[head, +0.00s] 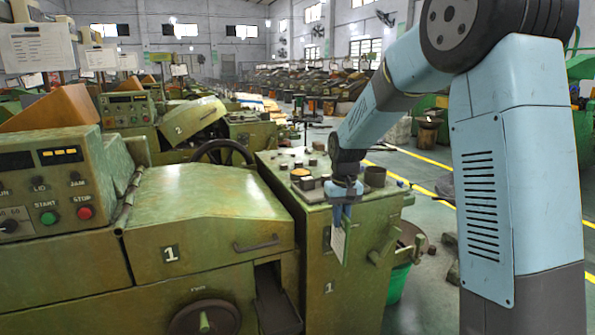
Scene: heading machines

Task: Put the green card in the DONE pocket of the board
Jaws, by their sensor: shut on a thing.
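My gripper (341,220) points down in front of the green cabinet marked 1, right of the middle of the view. It is shut on a thin, pale card (338,244), which hangs below the fingertips, upright and slightly tilted. The face I see looks whitish; I cannot tell from here whether the card is green. The upper edge of the card is hidden by the fingers. I cannot make out a board with a DONE pocket; white panels (38,47) stand at the upper left, but their print is too small to read.
The green machine 1 (205,205) fills the left, with its START and STOP panel (45,190). The cabinet top (283,165) holds several small parts and cups. A green bucket (397,283) stands right of the cabinet. Open floor (415,170) with yellow lines lies behind.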

